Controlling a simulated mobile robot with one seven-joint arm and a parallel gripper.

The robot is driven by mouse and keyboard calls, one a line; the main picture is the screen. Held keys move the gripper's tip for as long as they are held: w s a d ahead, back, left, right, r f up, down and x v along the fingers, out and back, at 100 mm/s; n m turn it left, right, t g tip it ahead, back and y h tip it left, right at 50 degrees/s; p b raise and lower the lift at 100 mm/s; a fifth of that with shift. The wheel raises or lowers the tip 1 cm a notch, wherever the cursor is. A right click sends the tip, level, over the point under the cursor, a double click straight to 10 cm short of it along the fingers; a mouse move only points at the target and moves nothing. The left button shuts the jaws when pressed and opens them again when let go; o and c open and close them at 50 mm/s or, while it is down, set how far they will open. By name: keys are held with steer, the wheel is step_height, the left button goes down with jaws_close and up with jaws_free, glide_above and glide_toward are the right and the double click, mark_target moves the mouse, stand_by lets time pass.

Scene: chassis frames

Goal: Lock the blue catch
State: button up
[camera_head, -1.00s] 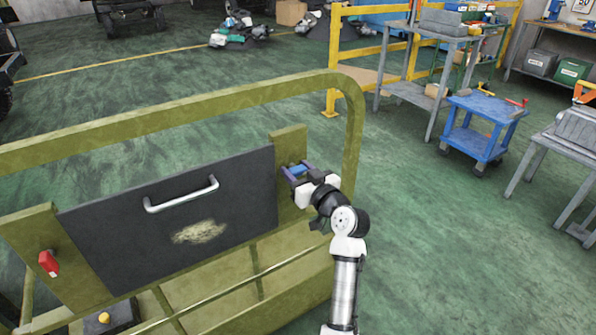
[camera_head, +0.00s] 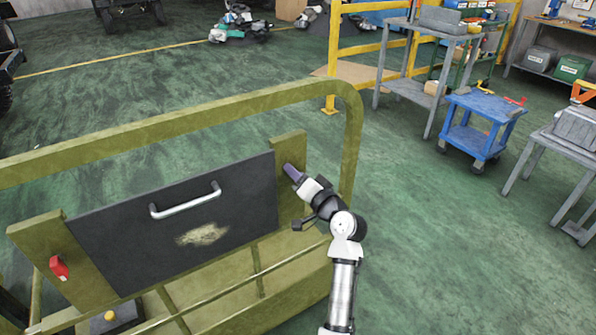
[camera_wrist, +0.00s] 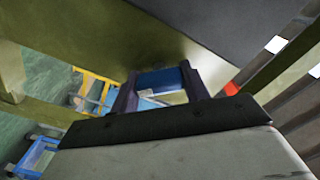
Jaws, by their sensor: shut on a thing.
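The blue catch (camera_wrist: 158,80) shows in the wrist view between the two dark purple fingers of my gripper (camera_wrist: 160,88). The fingers are shut on it, one at each side. In the head view my gripper (camera_head: 292,172) is at the olive post on the right of the dark panel (camera_head: 130,240), and it hides the catch there. The panel has a silver handle (camera_head: 186,203) and a pale scuffed patch. A red catch (camera_head: 58,267) is on the left post.
An olive rail frame (camera_head: 190,113) arches over the panel. A blue cart (camera_head: 482,108) and grey tables stand at the right. A yellow railing (camera_head: 372,48) is behind. The green floor between is clear.

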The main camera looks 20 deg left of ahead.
steer(key=m+p, duration=0.2)
steer(key=m, duration=0.1)
steer(key=shift+r+m, duration=0.15)
steer(key=shift+m, duration=0.25)
steer(key=m+p, duration=0.3)
steer(key=m, duration=0.1)
steer(key=shift+f+m, duration=0.2)
steer(key=shift+m, duration=0.1)
steer(key=o, duration=1)
steer(key=b+v, duration=0.3)
steer(key=v, duration=1.1)
steer(key=shift+b, duration=0.4)
steer(key=shift+w+a, duration=0.1)
